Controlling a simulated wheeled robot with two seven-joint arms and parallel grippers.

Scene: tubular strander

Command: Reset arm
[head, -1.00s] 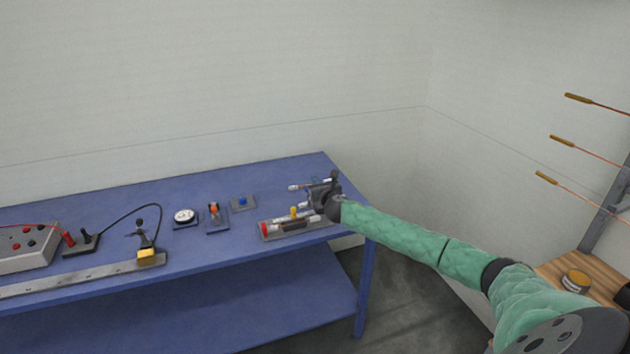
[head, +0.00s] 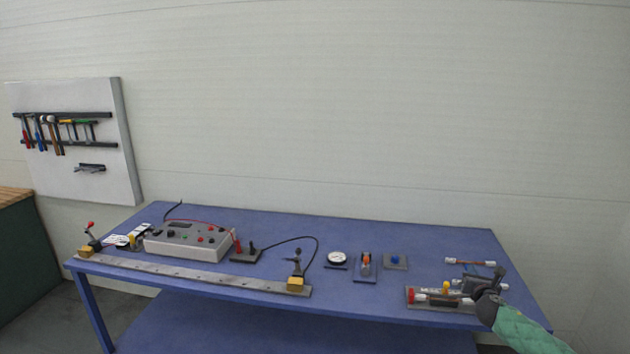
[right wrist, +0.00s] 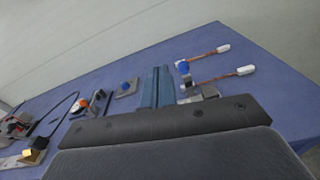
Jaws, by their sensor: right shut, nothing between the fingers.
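My right gripper (head: 470,277) is at the right end of the blue table (head: 400,235), over a grey tray-like fixture (head: 412,304) with a red-ended tube and a yellow knob. In the right wrist view its two fingers (right wrist: 157,76) lie together, shut with nothing between them. Two thin copper-coloured pieces with white ends lie near the gripper; the farther one (head: 470,262) is clear of it, and it also shows in the right wrist view (right wrist: 203,53). The gripper partly hides the fixture. My left gripper is not in view.
Left of the gripper stand a blue button block (head: 395,261), a switch block (head: 365,267) and a dial (head: 337,259). Farther left are a grey control box (head: 187,241) with cables and a long metal rail (head: 190,276). A tool board (head: 75,142) hangs at left.

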